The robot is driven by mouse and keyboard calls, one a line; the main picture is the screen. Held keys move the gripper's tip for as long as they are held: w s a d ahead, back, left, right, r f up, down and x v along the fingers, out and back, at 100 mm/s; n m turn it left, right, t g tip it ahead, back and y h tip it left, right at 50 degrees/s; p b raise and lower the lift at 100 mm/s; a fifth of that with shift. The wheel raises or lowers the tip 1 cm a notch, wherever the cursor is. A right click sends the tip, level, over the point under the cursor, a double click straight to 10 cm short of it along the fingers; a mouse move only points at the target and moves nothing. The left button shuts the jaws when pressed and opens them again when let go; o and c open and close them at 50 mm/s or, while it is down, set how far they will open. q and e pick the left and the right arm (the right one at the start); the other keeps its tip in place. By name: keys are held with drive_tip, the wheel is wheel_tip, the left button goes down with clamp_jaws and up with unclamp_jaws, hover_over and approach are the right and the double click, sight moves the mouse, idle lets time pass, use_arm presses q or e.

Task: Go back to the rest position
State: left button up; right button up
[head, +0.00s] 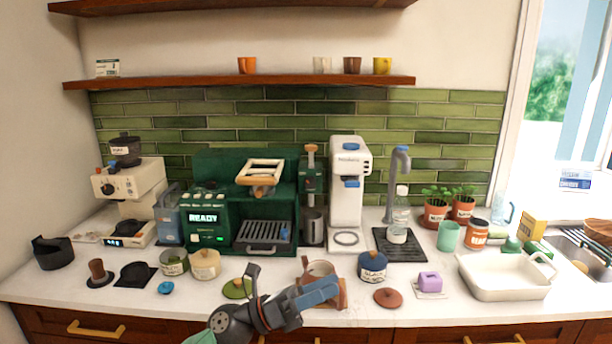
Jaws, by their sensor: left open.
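My left gripper (293,281) is at the bottom middle of the head view, with its arm coming in from the lower left. Its dark and blue-tipped fingers stand apart, and I see nothing held between them. It is over the front part of the white counter (210,295), in front of a pale brown mug (318,268). The gripper hides part of the mug and the brown mat around it. I cannot tell whether the gripper touches the mug. My right gripper is not in view.
A green coffee machine (205,217) and a white dispenser (347,190) stand behind. A white tray (500,290) lies right. The front edge is mostly clear.

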use_arm(q)
drive_tip(key=w+a+f+n+t+y, duration=0.2)
drive_tip(key=a+n+t+y, duration=0.3)
drive_tip(key=n+t, duration=0.45)
drive_tip(key=w+a+f+n+t+y, duration=0.2)
drive_tip(key=a+n+t+y, duration=0.4)
drive_tip(key=n, duration=0.7)
drive_tip(key=s+a+f+n+g+y, duration=0.2)
drive_tip(key=a+f+n+y, duration=0.3)
drive_tip(key=f+n, duration=0.3)
drive_tip(key=s+a+f+n+g+y, duration=0.1)
drive_tip(key=a+f+n+y, duration=0.4)
drive_tip(key=f, duration=0.4)
drive_tip(key=s+a+f+n+g+y, duration=0.15)
drive_tip(key=s+f+n+g, duration=0.35)
drive_tip(key=s+f, duration=0.55)
drive_tip(key=s+a+f+n+g, duration=0.25)
drive_tip(key=s+f+g, duration=0.55)
drive_tip(key=s, duration=0.6)
drive_tip(key=s+d+f+g, duration=0.1)
drive_tip(key=d+f, duration=0.2)
drive_tip(key=f, duration=0.7)
drive_tip(key=s+d+f+g+h, duration=0.1)
drive_tip(key=d+f, duration=0.2)
drive_tip(key=f, duration=0.7)
drive_tip(key=shift+f, duration=0.35)
drive_tip(key=shift+r, duration=0.1)
